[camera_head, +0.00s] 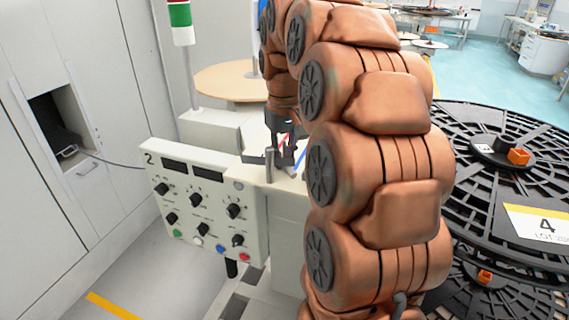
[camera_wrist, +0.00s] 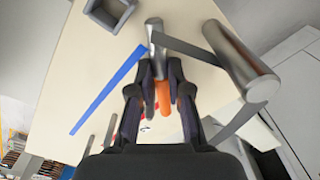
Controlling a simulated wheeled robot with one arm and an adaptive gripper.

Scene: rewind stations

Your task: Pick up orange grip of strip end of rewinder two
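The orange grip (camera_wrist: 163,96) shows in the wrist view between the two fingers of my gripper (camera_wrist: 160,70). It nearly fills the gap between them. I cannot tell whether both fingers touch it. A grey strip (camera_wrist: 190,48) runs from near a metal pin (camera_wrist: 154,32) to a metal roller (camera_wrist: 240,62) at the right. In the head view my gripper (camera_head: 284,158) points down at the pale top behind the panel marked 2 (camera_head: 205,205). My arm hides much of that station, and the orange grip cannot be made out there.
A blue line (camera_wrist: 108,88) crosses the pale top (camera_wrist: 85,75) in the wrist view. A grey square holder (camera_wrist: 108,12) stands near its upper edge. In the head view a black reel labelled 4 (camera_head: 480,185) is at the right and a round wooden table (camera_head: 235,80) stands behind.

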